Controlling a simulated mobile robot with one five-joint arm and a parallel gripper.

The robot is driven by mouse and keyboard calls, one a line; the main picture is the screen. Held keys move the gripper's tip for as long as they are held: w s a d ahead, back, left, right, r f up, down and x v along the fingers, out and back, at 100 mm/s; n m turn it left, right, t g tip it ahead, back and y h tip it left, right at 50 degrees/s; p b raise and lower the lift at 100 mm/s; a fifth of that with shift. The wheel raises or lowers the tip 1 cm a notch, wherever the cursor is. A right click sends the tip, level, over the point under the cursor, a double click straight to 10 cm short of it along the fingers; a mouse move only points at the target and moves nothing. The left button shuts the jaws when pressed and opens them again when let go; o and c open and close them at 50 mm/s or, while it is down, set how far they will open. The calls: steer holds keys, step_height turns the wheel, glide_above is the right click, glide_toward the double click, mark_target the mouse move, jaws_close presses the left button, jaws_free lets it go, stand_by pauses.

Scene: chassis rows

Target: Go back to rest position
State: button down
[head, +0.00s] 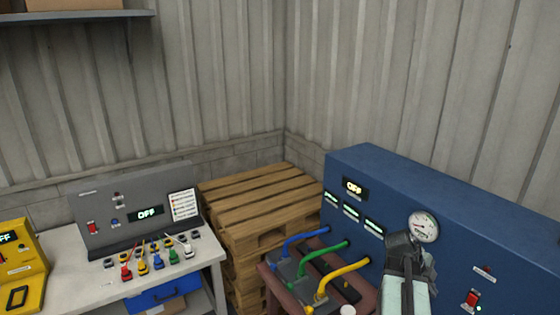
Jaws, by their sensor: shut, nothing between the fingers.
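My gripper (400,242) is at the lower right of the head view, at the end of my dark and pale arm. It is shut and holds nothing. In the picture it overlaps the front of the blue chassis (455,203), just below and left of the round pressure gauge (423,227). I cannot tell whether it touches the panel. The blue chassis has a display reading OFF (354,187) and blue (306,236), green (324,252) and yellow (342,271) hoses at its front left.
A grey chassis (100,205) reading OFF, with several coloured plugs before it, stands on a pale bench (75,290). A yellow unit (25,255) is at far left. Stacked wooden pallets (262,195) fill the corner. A shelf (80,17) hangs at upper left.

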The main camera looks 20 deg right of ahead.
steer(key=w+a+f+n+t+y+b, duration=0.15)
steer(key=w+a+f+n+b, duration=0.45)
steer(key=a, duration=0.6)
steer(key=w+a+f+n+t+b, duration=0.1)
steer(key=w+a+f+t+b, duration=0.15)
steer(key=w+a+f, duration=0.7)
steer(key=s+a+f+n+g+y+b, duration=0.1)
steer(key=s+a+f+n+y+b, duration=0.1)
steer(key=a+n, duration=1)
steer(key=s+a+f+n+y+b, duration=0.1)
steer(key=s+a+n+y+b, duration=0.1)
steer(key=a+n, duration=0.9)
steer(key=shift+a+f+n+g+y, duration=0.4)
steer(key=shift+a+y, duration=0.25)
steer(key=shift+a, duration=0.05)
steer(key=shift+s, duration=0.1)
